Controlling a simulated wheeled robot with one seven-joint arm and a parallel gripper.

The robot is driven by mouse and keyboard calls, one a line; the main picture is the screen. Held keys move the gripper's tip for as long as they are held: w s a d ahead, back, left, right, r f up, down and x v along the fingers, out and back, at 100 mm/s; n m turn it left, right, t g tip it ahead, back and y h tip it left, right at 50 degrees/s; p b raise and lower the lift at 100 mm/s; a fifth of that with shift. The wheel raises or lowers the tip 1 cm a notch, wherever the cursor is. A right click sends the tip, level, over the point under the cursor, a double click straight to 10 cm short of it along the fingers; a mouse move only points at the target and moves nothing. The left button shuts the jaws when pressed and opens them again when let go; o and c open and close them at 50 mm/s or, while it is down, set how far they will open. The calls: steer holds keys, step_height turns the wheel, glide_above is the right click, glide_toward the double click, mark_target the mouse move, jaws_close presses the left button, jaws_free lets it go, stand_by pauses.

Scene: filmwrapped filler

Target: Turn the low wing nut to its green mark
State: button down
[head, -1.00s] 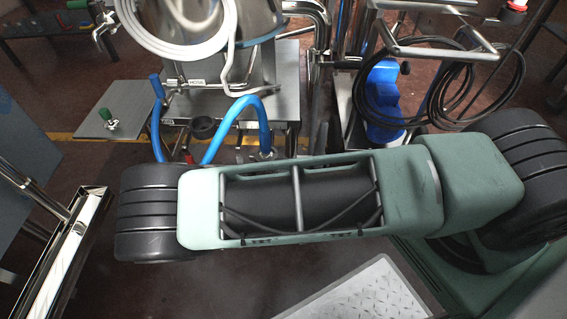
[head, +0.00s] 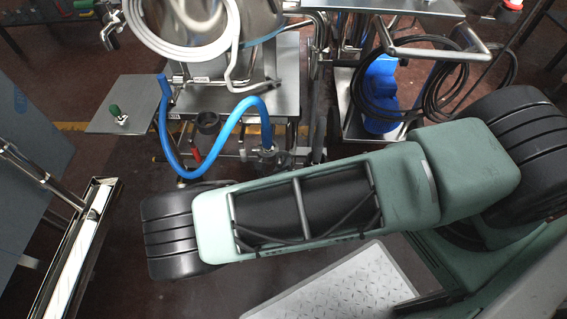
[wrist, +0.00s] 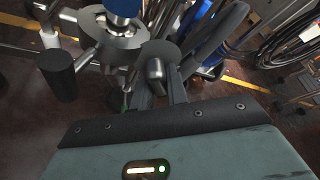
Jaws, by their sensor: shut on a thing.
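In the wrist view my gripper (wrist: 158,88) has its two dark fingers closed on a small rounded silver piece, which appears to be the low wing nut (wrist: 155,70). It lies against a round grey metal disc or flange. In the head view my gripper is hidden behind my own arm. A silver clamp fitting (head: 264,158) shows there at the lower end of the blue hose (head: 240,108). I cannot make out the green mark clearly.
A dark cylinder (wrist: 57,75) hangs left of my fingers in the wrist view. A steel cart (head: 285,95) with a white coiled hose (head: 185,50) stands behind. A blue pump (head: 382,90) and black cable loops (head: 440,90) are at the right. A polished rail (head: 80,250) is at the left.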

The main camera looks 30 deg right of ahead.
steer(key=c, duration=1.4)
jaws_free()
steer(key=p+v, duration=0.1)
steer(key=v, duration=1.6)
steer(key=shift+s+a, duration=0.1)
steer(key=shift+a, duration=0.15)
